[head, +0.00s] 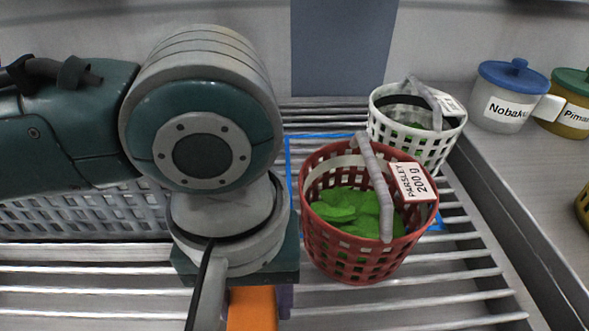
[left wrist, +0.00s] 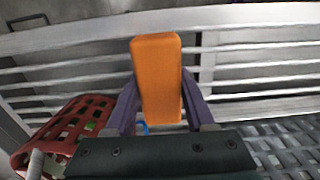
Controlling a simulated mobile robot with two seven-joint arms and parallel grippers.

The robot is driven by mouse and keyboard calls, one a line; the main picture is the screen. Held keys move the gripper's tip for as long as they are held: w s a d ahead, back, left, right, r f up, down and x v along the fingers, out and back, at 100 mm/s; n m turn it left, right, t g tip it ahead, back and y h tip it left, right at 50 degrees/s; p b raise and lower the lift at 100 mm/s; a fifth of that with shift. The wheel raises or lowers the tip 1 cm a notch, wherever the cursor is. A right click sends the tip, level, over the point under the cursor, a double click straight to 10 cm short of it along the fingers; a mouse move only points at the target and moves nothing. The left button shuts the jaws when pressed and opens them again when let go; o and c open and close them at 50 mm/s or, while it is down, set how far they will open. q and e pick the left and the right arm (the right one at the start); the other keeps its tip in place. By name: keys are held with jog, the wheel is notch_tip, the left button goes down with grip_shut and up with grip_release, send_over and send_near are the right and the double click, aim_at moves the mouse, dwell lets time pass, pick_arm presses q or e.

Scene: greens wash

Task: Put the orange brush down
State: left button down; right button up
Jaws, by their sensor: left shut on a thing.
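The orange brush (head: 252,310) shows at the bottom of the head view, partly cut off by the frame edge and partly hidden by my wrist. It fills the middle of the left wrist view (left wrist: 157,70) as a plain orange block. My left gripper (left wrist: 159,98) is shut on it, with one purple finger on each side. The brush is over the slatted rack (head: 400,300); I cannot tell whether it touches the slats. My right gripper is not in view.
A red basket (head: 345,262) with green leaves and a "PARSLEY 200 g" tag stands close right of my left gripper. A white basket (head: 437,150) stands behind it. A grey perforated crate (head: 90,218) lies behind my arm. Lidded pots, one blue-lidded (head: 505,112), stand at right. Front slats are clear.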

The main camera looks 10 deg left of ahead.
pick_arm(q)
jog(key=shift+f, duration=0.55)
jog(key=shift+c, duration=1.3)
grip_release()
jog(key=shift+f, duration=0.15)
